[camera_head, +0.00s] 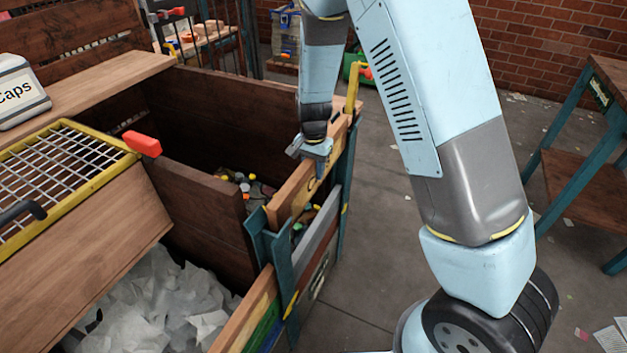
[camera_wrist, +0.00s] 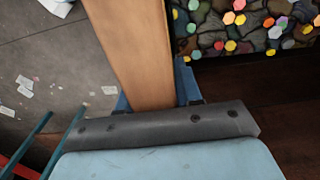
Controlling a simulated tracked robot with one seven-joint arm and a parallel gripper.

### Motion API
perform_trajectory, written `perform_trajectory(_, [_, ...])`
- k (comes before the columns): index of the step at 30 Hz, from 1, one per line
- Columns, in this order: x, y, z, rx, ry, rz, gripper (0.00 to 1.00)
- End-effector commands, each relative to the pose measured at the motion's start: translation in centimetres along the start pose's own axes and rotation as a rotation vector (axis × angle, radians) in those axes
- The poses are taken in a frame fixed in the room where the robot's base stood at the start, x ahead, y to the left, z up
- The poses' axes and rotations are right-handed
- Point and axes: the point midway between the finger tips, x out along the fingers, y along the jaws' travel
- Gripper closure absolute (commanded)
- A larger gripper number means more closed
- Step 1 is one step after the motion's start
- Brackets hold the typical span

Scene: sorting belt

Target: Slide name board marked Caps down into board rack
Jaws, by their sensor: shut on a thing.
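The wooden name board (camera_head: 292,192) stands on edge between the teal posts of the board rack (camera_head: 272,250), above a grey slat (camera_head: 318,240). Part of a dark letter shows on its outer face; the full word is not readable. My gripper (camera_head: 314,158) is shut on the board's top edge, near its far half. In the wrist view the board (camera_wrist: 130,45) runs between the blue fingers of my gripper (camera_wrist: 155,95). Whether the board's lower edge touches the slat below is unclear.
A pale box labelled Caps (camera_head: 18,92) sits on the wooden ledge at left, near a yellow-framed wire grid (camera_head: 65,160). Colourful caps (camera_head: 240,182) lie in the dark bin behind the board. White scraps (camera_head: 160,300) fill the front bin. The floor at right is mostly open.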

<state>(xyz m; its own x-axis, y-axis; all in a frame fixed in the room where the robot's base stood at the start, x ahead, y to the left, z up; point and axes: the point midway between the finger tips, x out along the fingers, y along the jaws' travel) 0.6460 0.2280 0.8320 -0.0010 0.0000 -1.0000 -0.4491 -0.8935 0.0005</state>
Motion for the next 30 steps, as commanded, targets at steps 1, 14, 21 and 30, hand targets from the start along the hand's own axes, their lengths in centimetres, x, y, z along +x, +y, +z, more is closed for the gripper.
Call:
perform_trajectory(1, [-1.0,-0.1,0.0,0.0,0.003,-0.005,1.0])
perform_trajectory(14, [-7.7,-0.1,-0.1,-0.001,0.003,-0.005,1.0])
perform_trajectory(21, [-11.4,-0.1,-0.1,0.0,0.002,-0.005,1.0])
perform_trajectory(30, [-14.7,0.0,0.0,0.0,0.002,-0.003,1.0])
